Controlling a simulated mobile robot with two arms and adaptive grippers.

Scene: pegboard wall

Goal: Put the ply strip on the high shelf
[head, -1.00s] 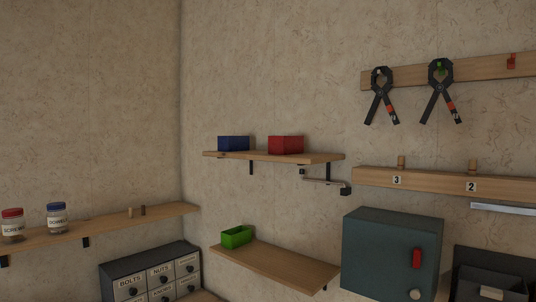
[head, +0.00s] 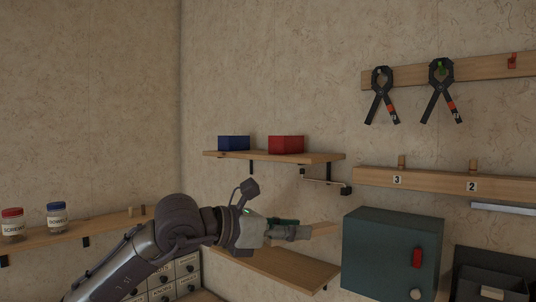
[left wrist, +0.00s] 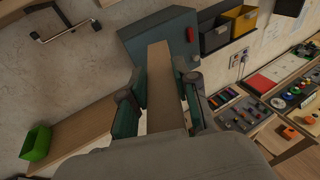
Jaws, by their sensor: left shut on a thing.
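The ply strip (head: 322,229) is a flat, light wood piece. My left gripper (head: 298,231) is shut on it, and the strip points out to the right, above the lower shelf. In the left wrist view the strip (left wrist: 161,75) lies between the two fingers of my left gripper (left wrist: 160,95) and reaches out ahead of them. The high shelf (head: 325,157) is on the wall above and beyond the gripper. A blue bin (head: 233,143) and a red bin (head: 286,145) stand on it, with bare board at its right end. My right gripper is not in view.
The lower shelf (head: 295,270) is below the arm; its green bin (left wrist: 36,143) shows in the left wrist view.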

